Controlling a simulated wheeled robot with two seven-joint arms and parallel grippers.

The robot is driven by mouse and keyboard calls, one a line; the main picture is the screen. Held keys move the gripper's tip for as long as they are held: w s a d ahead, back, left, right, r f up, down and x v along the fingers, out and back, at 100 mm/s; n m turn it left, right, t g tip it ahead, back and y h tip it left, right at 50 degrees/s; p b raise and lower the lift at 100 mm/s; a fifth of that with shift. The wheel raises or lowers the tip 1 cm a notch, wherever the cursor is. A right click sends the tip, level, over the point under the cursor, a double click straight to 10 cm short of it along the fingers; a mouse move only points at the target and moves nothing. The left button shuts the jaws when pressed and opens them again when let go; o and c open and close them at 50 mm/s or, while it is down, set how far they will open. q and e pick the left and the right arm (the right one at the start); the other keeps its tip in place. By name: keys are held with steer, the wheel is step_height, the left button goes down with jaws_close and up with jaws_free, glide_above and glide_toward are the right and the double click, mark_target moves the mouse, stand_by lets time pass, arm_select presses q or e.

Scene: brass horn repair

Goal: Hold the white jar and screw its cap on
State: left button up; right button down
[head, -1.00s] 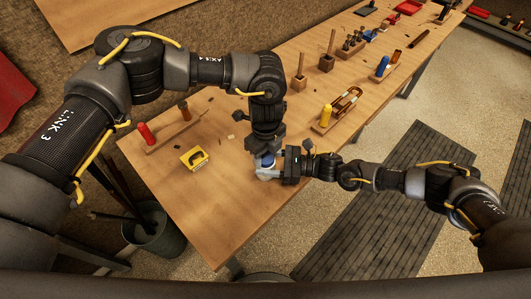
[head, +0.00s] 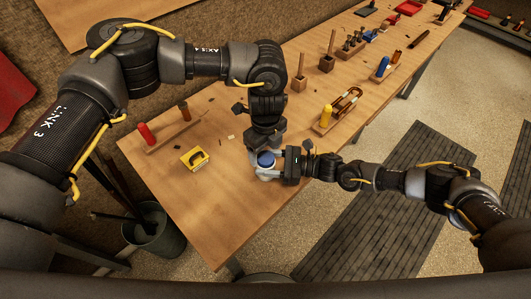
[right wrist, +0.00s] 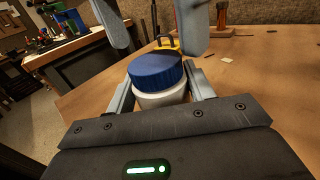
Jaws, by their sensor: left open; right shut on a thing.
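The white jar (right wrist: 161,99) stands between the fingers of my right gripper (right wrist: 160,92), which is shut on its sides. The blue cap (right wrist: 156,70) sits on top of the jar and looks about level; I cannot tell how tight it is. The cap also shows in the head view (head: 266,159), with my right gripper (head: 270,172) around the jar from the right. My left gripper (right wrist: 160,25) is open above the cap, its fingers apart on either side and clear of it. In the head view the left arm hides much of that gripper.
Several tools stand farther right along the bench. The bench's front edge is close to the jar.

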arm_select(q)
step_height(320, 180, up, 10)
steer(key=shift+f, duration=0.2)
arm_select(e)
steer(key=shift+f, duration=0.2)
steer(key=c, duration=0.8)
jaws_free()
steer(key=o, duration=0.3)
steer(key=shift+r, duration=0.1)
steer(key=shift+d, duration=0.1)
steer(key=d+b, duration=0.1)
steer(key=d, duration=0.2)
steer(key=d+b, duration=0.1)
steer(key=d, duration=0.2)
steer(key=d+b, duration=0.1)
steer(key=d, duration=0.2)
steer(key=shift+s+d, duration=0.2)
steer(key=shift+s, duration=0.2)
arm_select(q)
step_height(320, 180, down, 4)
steer(key=shift+r+b, duration=0.2)
steer(key=shift+b, duration=0.1)
arm_select(e)
steer(key=shift+d, duration=0.65)
